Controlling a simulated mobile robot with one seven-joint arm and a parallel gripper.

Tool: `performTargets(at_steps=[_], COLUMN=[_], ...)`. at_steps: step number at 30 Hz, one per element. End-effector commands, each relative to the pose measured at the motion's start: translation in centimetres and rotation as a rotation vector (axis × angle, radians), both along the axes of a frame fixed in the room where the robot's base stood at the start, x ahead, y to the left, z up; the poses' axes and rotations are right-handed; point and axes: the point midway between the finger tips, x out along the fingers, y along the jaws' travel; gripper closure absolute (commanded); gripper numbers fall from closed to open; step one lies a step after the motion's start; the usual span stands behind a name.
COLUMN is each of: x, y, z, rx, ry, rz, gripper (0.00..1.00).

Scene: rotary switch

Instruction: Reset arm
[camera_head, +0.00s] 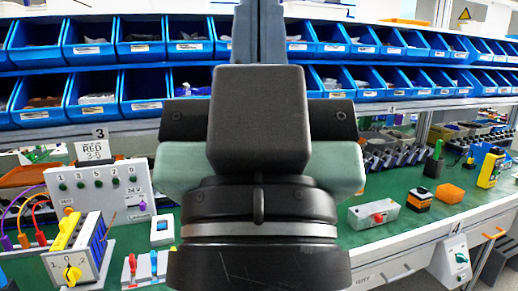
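My arm fills the middle of the view, with its dark end part and my gripper (262,140) toward the camera. No fingertips can be made out, so I cannot see whether it is open or shut, or whether it holds anything. A rotary switch with a yellow knob and marks 1, 0 and 2 (72,275) stands at the lower left of the green bench, apart from my arm. Another rotary switch, a grey box with a teal knob (460,258), is on the bench's front at the lower right.
Blue bins (140,92) line the shelves behind. A white panel with numbered sockets (102,187) stands at left. A grey box with a red knob (374,214) and an orange block (449,193) lie at right. The green bench top (400,235) has some bare room there.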

Motion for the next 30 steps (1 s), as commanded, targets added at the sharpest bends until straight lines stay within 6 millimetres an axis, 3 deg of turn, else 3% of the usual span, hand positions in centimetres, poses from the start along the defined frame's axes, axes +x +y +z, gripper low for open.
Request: performTargets(at_steps=[1, 12, 18, 30], x=[0.0, 0.0, 0.0, 0.1], y=[0.0, 0.0, 0.1, 0.1], z=[3.3, 13.7, 15.9, 16.1], rx=[0.001, 0.000, 0.000, 0.000], ry=[0.000, 0.001, 0.001, 0.001], rz=[0.001, 0.001, 0.003, 0.003], gripper=[1.00, 1.00, 1.00, 1.00])
